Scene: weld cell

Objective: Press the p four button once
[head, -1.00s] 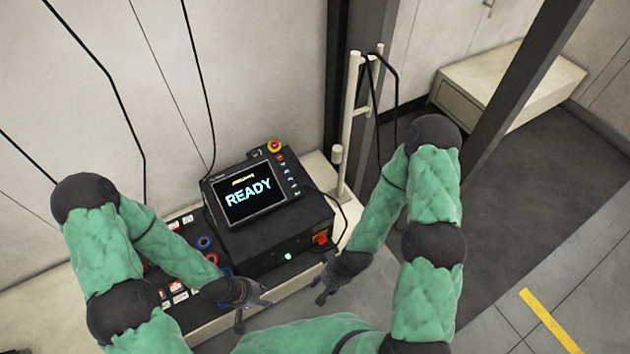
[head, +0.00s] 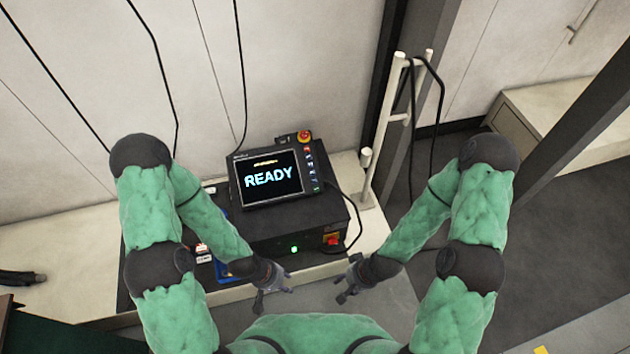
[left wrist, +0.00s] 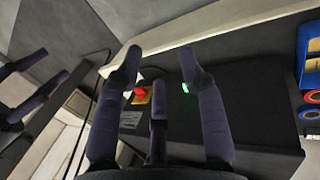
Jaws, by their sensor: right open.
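A teach pendant (head: 270,178) with a lit screen reading READY rests tilted on top of a black control box (head: 270,228) in the head view. A column of small keys (head: 311,168) runs down the pendant's right edge; their labels are too small to read, so I cannot tell which is p four. My left gripper (head: 277,291) is in front of the box, lower in the picture than the pendant and apart from it. Its fingers are spread and empty in the left wrist view (left wrist: 160,68). My right gripper (head: 345,287) is open and empty, right of the left one.
A red emergency knob (head: 305,136) tops the pendant, and a red switch (head: 333,239) and green light (head: 294,249) are on the box front. A pale post (head: 382,130) with a hanging cable stands right of it. The pale bench (head: 80,270) is mostly bare at left.

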